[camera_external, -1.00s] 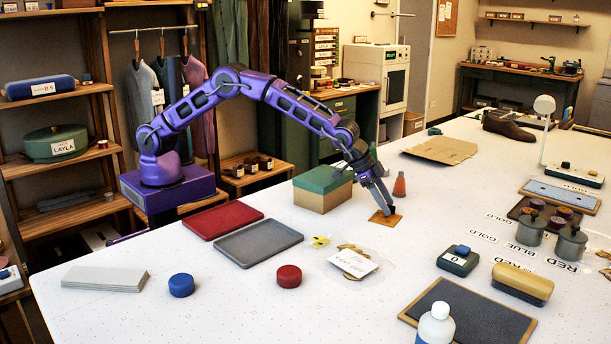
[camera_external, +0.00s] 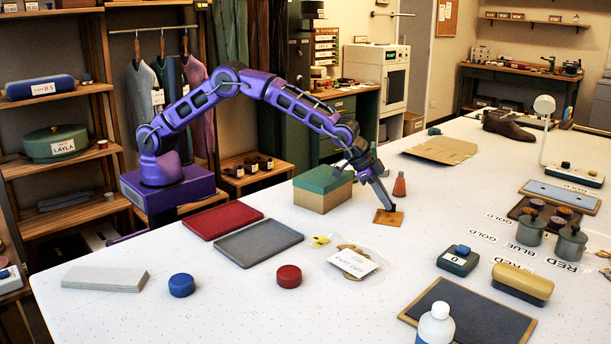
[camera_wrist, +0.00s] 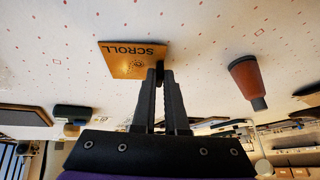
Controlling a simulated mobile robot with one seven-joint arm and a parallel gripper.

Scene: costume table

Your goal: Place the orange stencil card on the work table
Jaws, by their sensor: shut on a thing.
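The orange stencil card (camera_external: 388,217) is a small flat square at or just above the white work table (camera_external: 330,240), right of the green-lidded box. In the wrist view the card (camera_wrist: 133,60) shows the word "SCROLL" upside down and a dark pattern. My gripper (camera_external: 389,206) points down at the card's upper edge. In the wrist view my gripper (camera_wrist: 160,72) has its fingers close together at the card's corner, on a small dark piece there. I cannot tell whether the card touches the table.
A cardboard box with a green lid (camera_external: 323,190) stands left of the gripper. An orange bottle with a dark tip (camera_external: 399,184) stands just behind the card and shows in the wrist view (camera_wrist: 247,82). A clear bag with a white label (camera_external: 353,262) lies in front.

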